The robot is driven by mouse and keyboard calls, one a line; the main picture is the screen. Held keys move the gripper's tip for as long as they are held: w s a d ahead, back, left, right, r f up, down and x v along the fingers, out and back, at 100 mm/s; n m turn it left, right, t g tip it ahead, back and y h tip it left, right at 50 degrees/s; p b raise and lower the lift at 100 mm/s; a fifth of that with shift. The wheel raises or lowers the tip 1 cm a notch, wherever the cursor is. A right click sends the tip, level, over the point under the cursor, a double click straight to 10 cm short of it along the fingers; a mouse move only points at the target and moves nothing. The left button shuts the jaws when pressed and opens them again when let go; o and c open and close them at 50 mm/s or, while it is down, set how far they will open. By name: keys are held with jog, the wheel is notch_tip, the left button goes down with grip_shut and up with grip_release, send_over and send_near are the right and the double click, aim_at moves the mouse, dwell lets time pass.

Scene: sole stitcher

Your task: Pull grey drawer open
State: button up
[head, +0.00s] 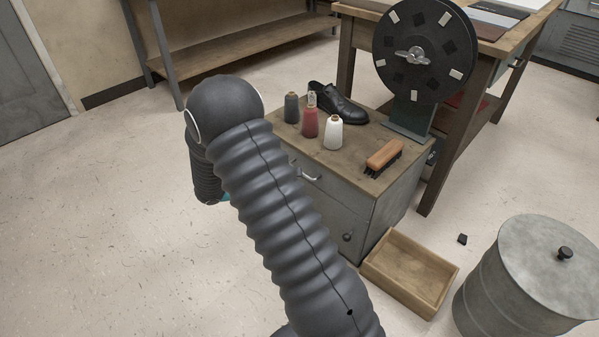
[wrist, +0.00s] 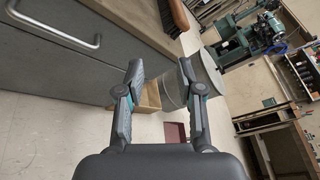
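The grey drawer (head: 328,183) is the upper front of a small grey cabinet with a wooden top, and it looks shut. Its metal bar handle (head: 311,177) shows just right of my arm; part of the drawer front is hidden behind the arm. In the wrist view the drawer (wrist: 78,14) and its handle (wrist: 62,32) are at the upper left, close to the camera. My gripper (wrist: 161,74) is open and empty, with the handle to the left of its fingers and apart from them. In the head view my arm hides most of the gripper.
On the cabinet top (head: 365,160) stand thread spools (head: 333,132), a black shoe (head: 340,104), a brush (head: 384,157) and a black wheel (head: 420,50). A wooden box (head: 410,272) and a metal drum (head: 545,270) stand on the floor at the right. The floor at left is clear.

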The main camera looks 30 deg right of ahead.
jog(key=w+a+f+n+t+h, duration=0.1)
jog(key=w+a+f+n+t, duration=0.2)
jog(key=f+n, duration=0.35)
jog(key=w+a+f+n+t+h, duration=0.1)
jog(key=w+f+n+t+h, duration=0.15)
jog(key=f+n+t, duration=0.45)
jog(key=w+d, duration=0.1)
jog(key=d, duration=0.3)
jog(key=w+d+r+m+g, duration=0.1)
jog(key=w+d, duration=0.1)
jog(key=d, duration=0.2)
jog(key=w+d+g+p, duration=0.1)
jog(key=w+d, duration=0.1)
jog(key=d, duration=0.2)
jog(key=shift+w+d+r+y, duration=0.2)
jog(key=shift+w+r+y, duration=0.05)
jog(key=shift+r+y, duration=0.15)
grip_shut()
